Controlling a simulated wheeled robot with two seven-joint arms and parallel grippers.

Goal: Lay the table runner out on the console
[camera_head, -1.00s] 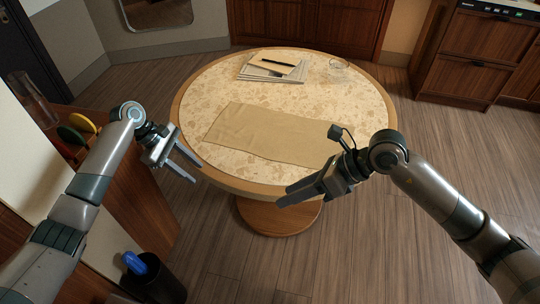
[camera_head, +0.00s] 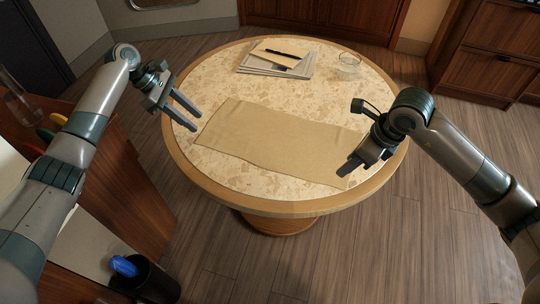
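The table runner (camera_head: 275,136) is a tan cloth lying mostly flat on a round table (camera_head: 228,79) with a speckled stone-like top and wooden rim. It stretches from the left side toward the right front, with slight creases. My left gripper (camera_head: 195,119) is open and empty, its two fingers apart near the runner's left end. My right gripper (camera_head: 346,171) is over the runner's right end and hides part of it. Its fingers overlap from this angle, so I cannot tell their opening or whether they touch the cloth.
Papers (camera_head: 263,69) with a notebook and dark pen (camera_head: 287,54) lie at the table's back. A clear glass (camera_head: 348,66) stands to their right. A dark bin (camera_head: 155,281) holding a blue item (camera_head: 124,265) stands on the floor at lower left. Wooden cabinets line the back and right.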

